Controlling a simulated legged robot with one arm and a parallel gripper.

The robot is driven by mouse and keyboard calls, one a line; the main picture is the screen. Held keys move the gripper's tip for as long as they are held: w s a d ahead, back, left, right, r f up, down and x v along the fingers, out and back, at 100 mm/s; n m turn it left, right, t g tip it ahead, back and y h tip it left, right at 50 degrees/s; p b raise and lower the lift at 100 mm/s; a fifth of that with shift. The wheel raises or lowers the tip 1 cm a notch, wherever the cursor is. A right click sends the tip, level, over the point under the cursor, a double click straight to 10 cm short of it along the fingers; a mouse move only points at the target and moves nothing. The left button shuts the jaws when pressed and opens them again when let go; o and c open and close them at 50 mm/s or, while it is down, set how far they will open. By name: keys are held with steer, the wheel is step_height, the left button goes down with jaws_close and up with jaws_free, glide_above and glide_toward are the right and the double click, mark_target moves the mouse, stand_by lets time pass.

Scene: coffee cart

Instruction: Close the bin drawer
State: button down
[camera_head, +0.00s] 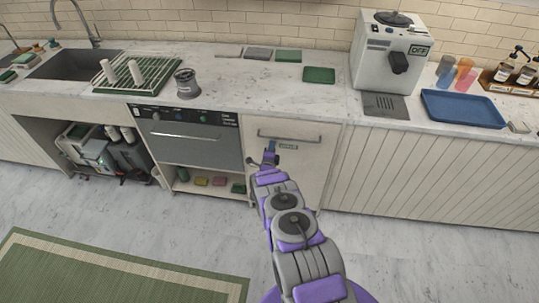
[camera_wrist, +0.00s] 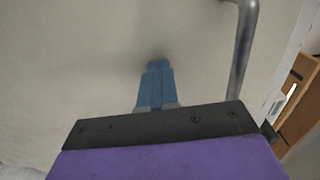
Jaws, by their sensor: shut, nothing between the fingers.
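The bin drawer (camera_head: 302,172) has a pale front with a bar handle and a small green label, to the right of the dishwasher-like appliance. In the head view it looks about flush with the cabinet; I cannot tell if a small gap is left. My gripper (camera_head: 271,146) is at the upper left of this front, just below the handle. In the wrist view, the blue fingertips of my gripper (camera_wrist: 158,66) are together, empty, and point at the pale drawer front (camera_wrist: 90,50). They are close to it; contact is unclear. The metal handle (camera_wrist: 241,55) is to their right.
The counter (camera_head: 230,85) runs above the drawer. The appliance (camera_head: 190,135) stands left of it, over a low shelf with sponges. Ribbed panels (camera_head: 420,165) lie to the right. A green rug (camera_head: 110,275) covers the floor at left. The floor nearby is clear.

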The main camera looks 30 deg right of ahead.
steer(key=shift+w+d+r, duration=0.15)
steer(key=shift+w+r, duration=0.1)
steer(key=shift+w, duration=0.55)
steer(key=shift+d+r, duration=0.15)
steer(key=shift+d, duration=0.05)
